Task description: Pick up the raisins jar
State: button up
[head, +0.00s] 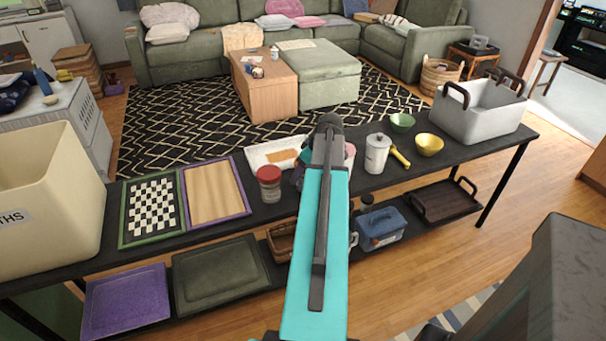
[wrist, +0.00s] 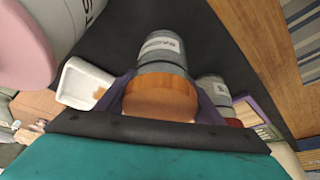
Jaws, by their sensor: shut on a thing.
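The raisins jar (wrist: 162,62) is in the middle of the wrist view, a grey jar with a wooden lid and a white label that is hard to read. My gripper (wrist: 162,92) has its dark purple fingers on both sides of the jar, near the lid, and is shut on it. The jar appears to be over the dark table; I cannot tell whether it still touches it. In the head view my turquoise arm hides the jar and most of the gripper.
On the dark table (head: 460,155), a red-lidded jar (head: 269,186) and a white tray (head: 262,155) are left of my arm. A pink-topped container (wrist: 25,45) and a white canister (head: 376,155) are right. Chessboard (head: 152,208) and cream bin (head: 50,200) stand further left.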

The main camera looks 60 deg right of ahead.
jog(key=shift+r+b, duration=0.35)
jog(key=shift+r, duration=1.2)
jog(key=s+a+r+b, duration=0.1)
jog(key=s+a+b, duration=0.1)
jog(key=s, duration=1.3)
jog(key=shift+s+a+r, duration=0.2)
jog(key=shift+s+r, duration=0.1)
jog(key=shift+s, duration=0.1)
jog(key=shift+s+d+m+g+h+p, duration=0.15)
jog(key=shift+m+h, duration=0.25)
jog(key=shift+m, duration=0.55)
jog(key=shift+w+d+m+g+h+p, duration=0.1)
jog(key=shift+m+h+p, duration=0.25)
jog(key=shift+m, duration=0.55)
jog(key=shift+s+d+m+g+h+p, duration=0.15)
jog(key=shift+m+h, duration=0.3)
jog(key=shift+m, duration=0.5)
jog(key=shift+w, duration=0.1)
